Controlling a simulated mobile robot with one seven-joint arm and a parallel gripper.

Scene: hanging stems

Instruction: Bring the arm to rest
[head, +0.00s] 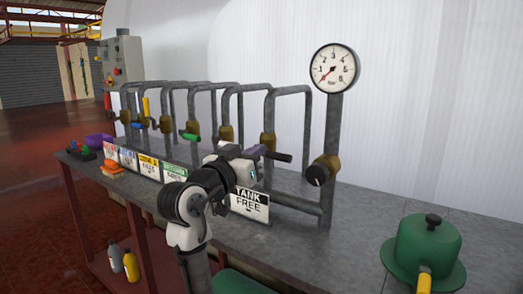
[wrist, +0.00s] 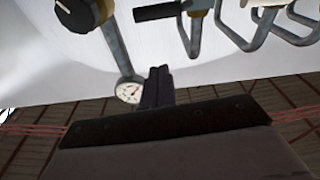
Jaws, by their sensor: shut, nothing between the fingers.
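My arm rises in front of the bench in the head view, bent at a dark joint, with its white wrist part (head: 235,165) before the pipes. My gripper (wrist: 158,76) shows in the wrist view as two dark fingers pressed together, with nothing between them. In the head view the fingertips are hard to tell from the black valve handle (head: 278,156) close by. That handle also shows at the top of the wrist view (wrist: 158,11), apart from the fingers.
A pressure gauge (head: 335,71) stands above a black knob (head: 318,175) on the right pipe. Bent pipes with coloured valve handles and a "TANK FREE" sign (head: 249,205) line the bench (head: 350,245). Bottles (head: 131,266) stand below.

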